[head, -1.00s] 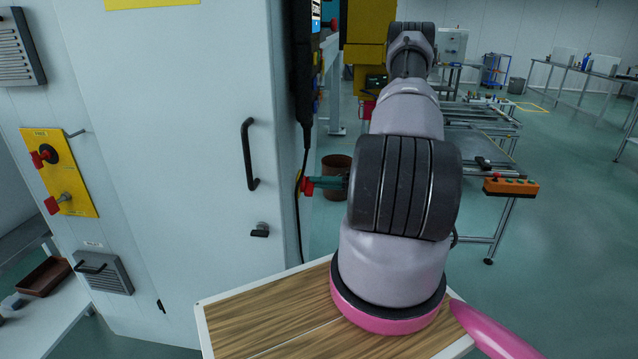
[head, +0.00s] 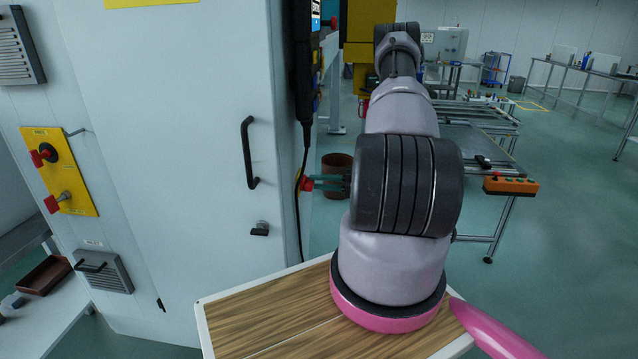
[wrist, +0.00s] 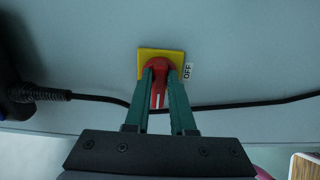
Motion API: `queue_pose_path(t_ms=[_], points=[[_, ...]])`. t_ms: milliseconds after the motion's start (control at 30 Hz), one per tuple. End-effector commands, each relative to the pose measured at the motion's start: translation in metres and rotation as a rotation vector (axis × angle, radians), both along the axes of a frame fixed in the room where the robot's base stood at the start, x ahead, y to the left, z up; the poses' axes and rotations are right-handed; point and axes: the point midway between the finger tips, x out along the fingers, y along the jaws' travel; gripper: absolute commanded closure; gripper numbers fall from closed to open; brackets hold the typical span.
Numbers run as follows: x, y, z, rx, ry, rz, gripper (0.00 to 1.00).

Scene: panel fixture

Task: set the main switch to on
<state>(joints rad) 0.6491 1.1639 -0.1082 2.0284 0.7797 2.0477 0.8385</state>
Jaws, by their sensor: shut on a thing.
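The main switch (wrist: 157,66) is a red rotary handle on a yellow square plate (wrist: 145,54) on the pale cabinet side. In the wrist view the handle lies lengthwise between my fingers, its white-marked end pointing down the picture. An OFF label (wrist: 188,71) is just right of the plate, its text turned sideways. My gripper (wrist: 162,80) is shut on the handle, with a green finger along each side. In the head view the red handle (head: 306,184) shows at the cabinet's right side, with my gripper (head: 322,183) reaching it from the right; my arm hides the rest.
A black cable (wrist: 90,97) runs across the cabinet side, passing close by the plate. A dark hanging device (head: 304,80) is above the switch. The cabinet front has a handle (head: 249,153) and a yellow panel (head: 74,190) with red knobs. A wood-topped surface (head: 270,325) is below my arm.

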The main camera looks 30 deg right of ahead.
Motion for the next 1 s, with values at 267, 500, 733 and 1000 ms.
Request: queue_pose_path(t_ms=[267, 500, 733, 1000], points=[[0.000, -0.001, -0.001, 0.000, 0.004, -0.003, 1.00], [0.000, -0.001, -0.001, 0.000, 0.002, -0.002, 0.47], [-0.001, -0.001, 0.000, 0.000, 0.002, -0.002, 0.47], [-0.021, -0.033, -0.001, -0.002, 0.001, -0.006, 0.47]])
